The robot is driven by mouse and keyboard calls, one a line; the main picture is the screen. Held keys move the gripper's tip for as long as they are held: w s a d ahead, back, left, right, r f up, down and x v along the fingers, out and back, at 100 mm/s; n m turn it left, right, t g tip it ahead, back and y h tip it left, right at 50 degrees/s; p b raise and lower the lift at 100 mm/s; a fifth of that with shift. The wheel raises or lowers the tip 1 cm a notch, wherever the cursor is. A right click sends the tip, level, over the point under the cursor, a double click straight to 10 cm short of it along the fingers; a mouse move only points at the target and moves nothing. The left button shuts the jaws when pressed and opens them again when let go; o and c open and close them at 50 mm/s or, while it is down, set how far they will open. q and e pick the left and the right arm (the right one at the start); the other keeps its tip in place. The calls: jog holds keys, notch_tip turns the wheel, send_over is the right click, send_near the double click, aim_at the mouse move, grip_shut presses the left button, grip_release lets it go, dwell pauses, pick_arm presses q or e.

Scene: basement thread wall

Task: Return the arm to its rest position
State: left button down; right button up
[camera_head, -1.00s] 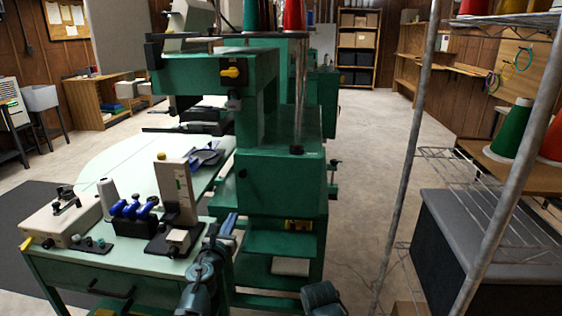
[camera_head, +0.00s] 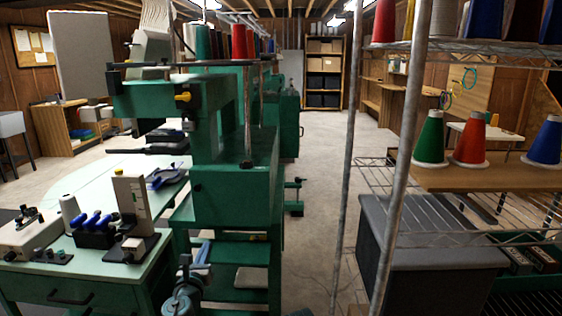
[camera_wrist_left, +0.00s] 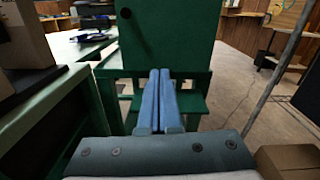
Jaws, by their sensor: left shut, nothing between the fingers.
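My left gripper (camera_head: 205,248) shows low in the head view, its two blue fingers together with nothing between them. It is beside the right end of the pale green worktable (camera_head: 95,262) and in front of the lower part of the green machine (camera_head: 237,190). In the left wrist view the shut fingers (camera_wrist_left: 159,75) point toward the green machine's lower shelves (camera_wrist_left: 190,103). Most of my left arm is cut off by the bottom edge. My right gripper is not in view.
Bare concrete floor (camera_head: 318,165) runs between machine and rack.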

pick_arm(q)
jog(key=s+d+f+n+g+y, duration=0.1)
jog(key=s+f+n+g+y, duration=0.3)
jog(key=f+n, duration=0.55)
jog(key=s+d+f+n+g+y, duration=0.1)
jog(key=s+f+n+g+y, duration=0.25)
jog(key=n, duration=1.05)
jog(key=s+d+f+n+g+h, duration=0.3)
jog(key=s+d+f+n+g, duration=0.15)
jog(key=s+d, duration=0.35)
jog(key=s+d+f+n+g+h, duration=0.35)
jog(key=s+d+g, duration=0.2)
jog(key=s, duration=0.35)
notch_tip(320, 180, up, 27)
jog(key=p, duration=2.8)
jog(key=shift+s+a+g+y, duration=0.15)
jog(key=shift+a+g+y, duration=0.05)
jog(key=shift+g+y, duration=0.15)
